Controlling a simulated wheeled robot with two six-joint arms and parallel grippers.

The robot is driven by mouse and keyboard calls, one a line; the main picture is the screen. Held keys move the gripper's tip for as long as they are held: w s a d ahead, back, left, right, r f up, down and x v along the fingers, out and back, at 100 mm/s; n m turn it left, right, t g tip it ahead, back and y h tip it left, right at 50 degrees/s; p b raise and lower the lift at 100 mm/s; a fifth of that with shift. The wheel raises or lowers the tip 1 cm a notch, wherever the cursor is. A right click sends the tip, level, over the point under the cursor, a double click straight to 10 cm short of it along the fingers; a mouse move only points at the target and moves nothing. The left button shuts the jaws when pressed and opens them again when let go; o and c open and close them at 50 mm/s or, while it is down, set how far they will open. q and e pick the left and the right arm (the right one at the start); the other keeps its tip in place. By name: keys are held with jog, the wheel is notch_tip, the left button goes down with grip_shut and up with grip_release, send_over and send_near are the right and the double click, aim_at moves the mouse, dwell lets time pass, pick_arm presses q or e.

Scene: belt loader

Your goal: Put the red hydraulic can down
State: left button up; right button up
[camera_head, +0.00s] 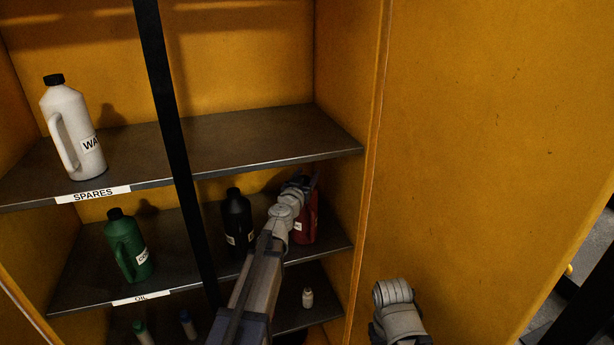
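The red hydraulic can (309,222) is at the right end of the middle shelf, the one labelled OIL, and looks upright. My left arm reaches into the cabinet, and my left gripper (305,184) is at the upper part of the red can. The wrist covers the can's left side and part of its front. The fingers are small and dark, so their grip on the can is not clear. I cannot tell whether the can's base touches the shelf. Only a grey-white part of my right arm shows at the bottom right; its gripper is out of view.
A black bottle (237,218) stands just left of my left wrist, and a green jug (127,245) farther left. A white jug (72,128) is on the SPARES shelf (235,139) above. Small bottles stand below. The yellow cabinet side (340,110) is close right; a black post (170,110) crosses the front.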

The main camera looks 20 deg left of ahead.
pick_arm(q)
jog(key=shift+o, duration=0.9)
jog(key=shift+r, duration=0.2)
jog(key=s, duration=1.2)
jog(key=shift+a, duration=0.2)
